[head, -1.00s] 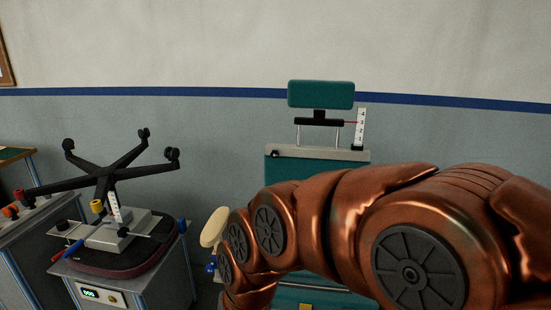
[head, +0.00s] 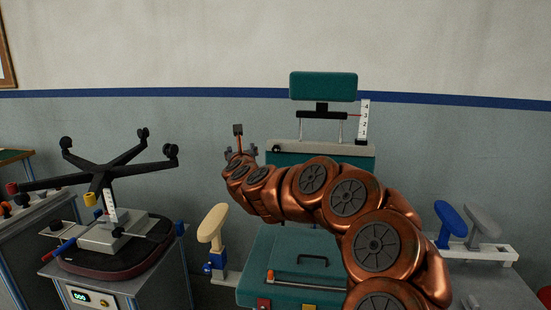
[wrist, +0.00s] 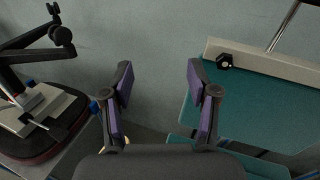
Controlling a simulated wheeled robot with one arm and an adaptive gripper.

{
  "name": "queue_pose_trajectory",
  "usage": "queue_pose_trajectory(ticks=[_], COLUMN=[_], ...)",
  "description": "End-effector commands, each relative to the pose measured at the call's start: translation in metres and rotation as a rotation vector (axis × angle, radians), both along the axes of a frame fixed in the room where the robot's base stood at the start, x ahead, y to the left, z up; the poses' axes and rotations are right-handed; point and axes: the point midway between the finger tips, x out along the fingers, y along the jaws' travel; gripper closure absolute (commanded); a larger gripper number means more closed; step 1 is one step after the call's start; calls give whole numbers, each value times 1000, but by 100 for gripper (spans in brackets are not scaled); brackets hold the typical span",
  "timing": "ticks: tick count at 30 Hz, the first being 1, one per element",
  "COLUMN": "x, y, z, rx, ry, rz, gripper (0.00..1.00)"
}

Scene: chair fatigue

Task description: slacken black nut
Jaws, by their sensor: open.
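A small black nut (head: 276,149) sits at the left end of the pale bar (head: 345,150) across the teal chair back. In the wrist view the nut (wrist: 224,61) is on the bar's left end, to the right of my fingers. My gripper (head: 239,146) is raised in front of the wall, just left of the nut in the head view. In the wrist view my gripper (wrist: 159,80) has its two purple-padded fingers spread apart with nothing between them. The nut appears apart from the fingers.
An upturned chair base (head: 100,175) with black casters stands on a cart (head: 140,283) at left. A cream armrest (head: 212,228) stands below my gripper. A teal headrest (head: 323,86) and white scale (head: 364,121) rise above the bar. Blue and grey armrests (head: 450,218) are at right.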

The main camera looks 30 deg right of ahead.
Motion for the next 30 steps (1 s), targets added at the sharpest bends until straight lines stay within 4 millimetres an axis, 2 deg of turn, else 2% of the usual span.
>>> queue_pose_trajectory(ticks=[1, 3, 7, 14, 30], x=[0, -4, -11, -11, 29], y=[-25, -53, -85, -103, -134], z=[-13, -24, -36, -37, -38], rx=[69, 145, 230, 260, 256], ry=[-38, -90, -156, -187, -180], rz=[-76, -166, -273, -314, -309], gripper=[41, 41, 41, 41, 41])
